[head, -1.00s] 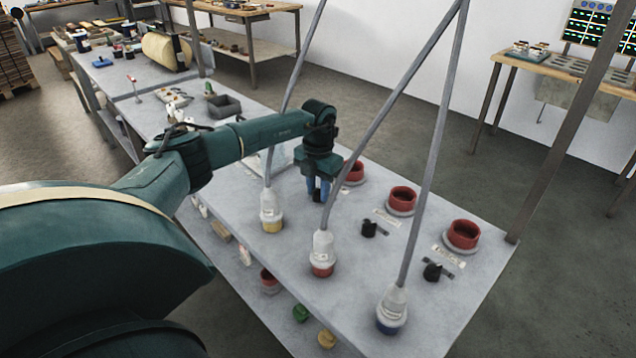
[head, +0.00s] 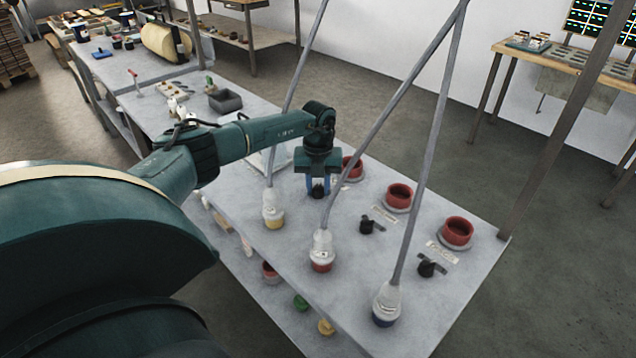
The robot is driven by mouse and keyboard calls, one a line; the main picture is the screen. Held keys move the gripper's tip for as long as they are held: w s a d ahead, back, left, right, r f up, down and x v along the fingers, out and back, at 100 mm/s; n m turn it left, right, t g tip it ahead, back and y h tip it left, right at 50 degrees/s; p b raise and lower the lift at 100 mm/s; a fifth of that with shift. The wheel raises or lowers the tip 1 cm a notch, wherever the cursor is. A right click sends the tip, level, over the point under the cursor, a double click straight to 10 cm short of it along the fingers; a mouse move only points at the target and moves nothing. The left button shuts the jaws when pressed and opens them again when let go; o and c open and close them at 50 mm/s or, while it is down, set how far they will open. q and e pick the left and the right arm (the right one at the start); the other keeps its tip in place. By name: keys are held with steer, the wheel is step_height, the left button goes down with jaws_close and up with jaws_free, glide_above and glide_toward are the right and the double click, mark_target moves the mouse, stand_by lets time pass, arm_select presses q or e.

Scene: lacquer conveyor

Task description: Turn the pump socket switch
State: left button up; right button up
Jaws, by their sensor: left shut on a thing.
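A black switch knob (head: 318,192) stands on the grey bench top (head: 300,232), in front of the farthest red socket (head: 352,168). My left gripper (head: 318,187) points down at this knob and is shut on it, with one blue finger on each side. The gripper partly covers that socket and hides most of the switch. A middle black switch (head: 368,225) and a near black switch (head: 428,267) stand by the other red sockets (head: 398,197). The small labels are too small to read, so I cannot tell which is the pump's. My right gripper is not in view.
Cabled plugs with yellow (head: 273,217), red (head: 321,255) and blue (head: 386,304) ends stand along the front edge. Their cables rise across the view near my left arm. A post (head: 560,130) stands at the right corner. A grey bin (head: 226,101) sits farther back.

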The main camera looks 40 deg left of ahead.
mark_target(318, 186)
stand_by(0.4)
arm_select(q)
steer(key=o, duration=1)
step_height(318, 186, up, 13)
steer(key=shift+r+b, duration=0.15)
steer(key=shift+b, duration=0.4)
